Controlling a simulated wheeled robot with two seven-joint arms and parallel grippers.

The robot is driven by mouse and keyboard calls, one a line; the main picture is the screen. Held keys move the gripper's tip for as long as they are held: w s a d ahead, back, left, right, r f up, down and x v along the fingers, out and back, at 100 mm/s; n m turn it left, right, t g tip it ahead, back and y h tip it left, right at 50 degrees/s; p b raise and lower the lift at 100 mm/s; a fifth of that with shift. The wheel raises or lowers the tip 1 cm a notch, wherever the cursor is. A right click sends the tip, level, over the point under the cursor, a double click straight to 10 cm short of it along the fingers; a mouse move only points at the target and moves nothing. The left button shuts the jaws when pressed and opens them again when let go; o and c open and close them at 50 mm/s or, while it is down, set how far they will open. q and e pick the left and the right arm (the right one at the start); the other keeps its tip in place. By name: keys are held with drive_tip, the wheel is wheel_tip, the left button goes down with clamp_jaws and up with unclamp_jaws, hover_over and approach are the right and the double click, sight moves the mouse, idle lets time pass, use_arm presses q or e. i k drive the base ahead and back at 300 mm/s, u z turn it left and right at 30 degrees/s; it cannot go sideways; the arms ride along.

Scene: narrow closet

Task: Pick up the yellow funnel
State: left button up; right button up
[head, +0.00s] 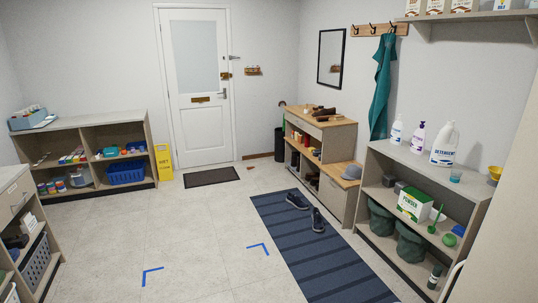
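The yellow funnel (494,172) is small and stands at the right end of the top of the right-hand shelf unit (410,158), partly cut off by the pale panel at the far right. A small teal cup (455,176) stands to its left. Neither of my grippers shows in the head view. Nothing is seen touching the funnel.
A detergent jug (443,146) and other bottles stand on the same top. A pale tall panel (505,220) fills the right edge. Shoes (307,210) lie on the blue striped rug (310,240).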

sight(496, 171)
drive_tip(key=u, duration=0.45)
drive_tip(key=i, duration=2)
drive_tip(key=z, duration=0.85)
drive_tip(key=i, duration=1.4)
drive_tip(key=z, duration=1.45)
drive_tip(key=i, duration=0.25)
drive_tip(key=z, duration=0.1)
